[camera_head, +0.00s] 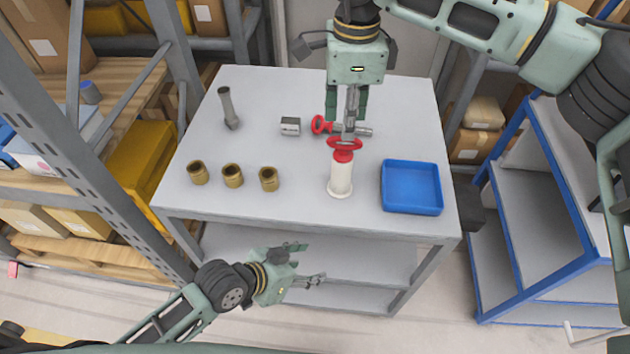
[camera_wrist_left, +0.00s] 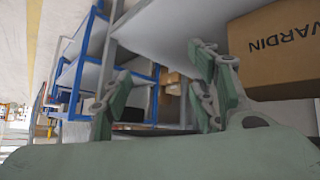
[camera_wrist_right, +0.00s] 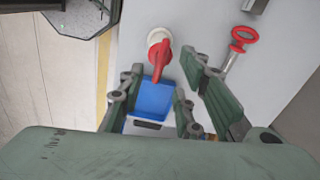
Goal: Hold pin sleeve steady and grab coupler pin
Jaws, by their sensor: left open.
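A white sleeve (camera_head: 340,180) stands upright on the table, with a red-ringed pin (camera_head: 344,156) in its top. Both also show in the right wrist view, the sleeve (camera_wrist_right: 155,37) and the red pin (camera_wrist_right: 160,58). A second red-ringed pin (camera_head: 318,124) with a metal shaft lies behind it; it also shows in the right wrist view (camera_wrist_right: 241,38). My right gripper (camera_head: 347,115) points down over the table, open and empty, just behind the red ring. My left gripper (camera_head: 305,264) is open and empty, in front of the table and below its top.
A blue tray (camera_head: 411,187) lies right of the sleeve. Three brass bushings (camera_head: 233,176) stand at the front left. A metal block (camera_head: 290,126) and a grey rod-like part (camera_head: 228,108) are farther back. The table's front edge (camera_head: 300,226) lies between my left gripper and the tabletop.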

